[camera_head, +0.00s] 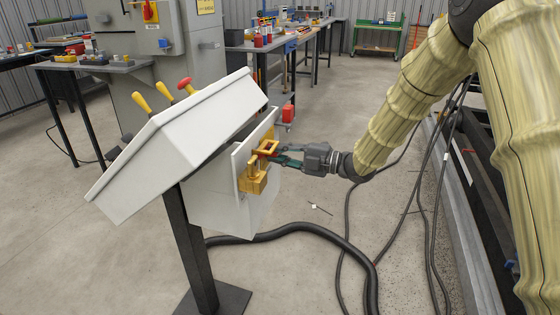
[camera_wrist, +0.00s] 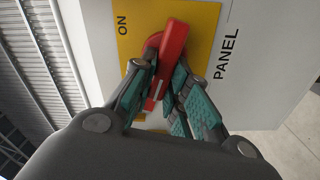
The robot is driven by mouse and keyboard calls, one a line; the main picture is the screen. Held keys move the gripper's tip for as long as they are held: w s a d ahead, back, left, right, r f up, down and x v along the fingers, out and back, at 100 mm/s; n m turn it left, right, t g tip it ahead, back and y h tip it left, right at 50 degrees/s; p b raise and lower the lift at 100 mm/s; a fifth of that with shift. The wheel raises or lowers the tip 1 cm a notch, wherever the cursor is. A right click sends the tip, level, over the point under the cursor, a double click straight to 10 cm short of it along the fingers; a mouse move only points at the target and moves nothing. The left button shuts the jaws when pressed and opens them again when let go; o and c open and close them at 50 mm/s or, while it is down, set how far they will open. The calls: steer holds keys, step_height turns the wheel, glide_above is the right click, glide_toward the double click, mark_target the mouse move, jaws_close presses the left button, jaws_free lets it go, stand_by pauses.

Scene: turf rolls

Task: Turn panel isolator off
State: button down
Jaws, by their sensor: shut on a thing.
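The panel isolator is a red handle (camera_wrist: 172,58) on a yellow plate (camera_wrist: 205,22), on a pale panel face with the words ON and PANEL. My gripper (camera_wrist: 163,75) is shut on the red handle, with a teal-padded finger on each side of it. In the head view my gripper (camera_head: 279,156) reaches from the right to the yellow isolator housing (camera_head: 258,178) on the side of the grey control box (camera_head: 212,195). The handle is small and mostly hidden there by the yellow guard and my fingers. Part of the plate lies behind my fingers in the wrist view.
The sloped console top (camera_head: 180,145) carries yellow levers and a red one, left of my gripper. A black post (camera_head: 190,250) holds the console up. A thick black hose (camera_head: 320,229) lies on the floor. A workbench (camera_head: 90,66) and cabinet stand behind.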

steer(key=shift+f+n+b, duration=0.25)
steer(key=shift+n+b, duration=0.9)
steer(key=shift+n, duration=0.45)
steer(key=c, duration=1.4)
jaws_free()
steer(key=v, duration=1.2)
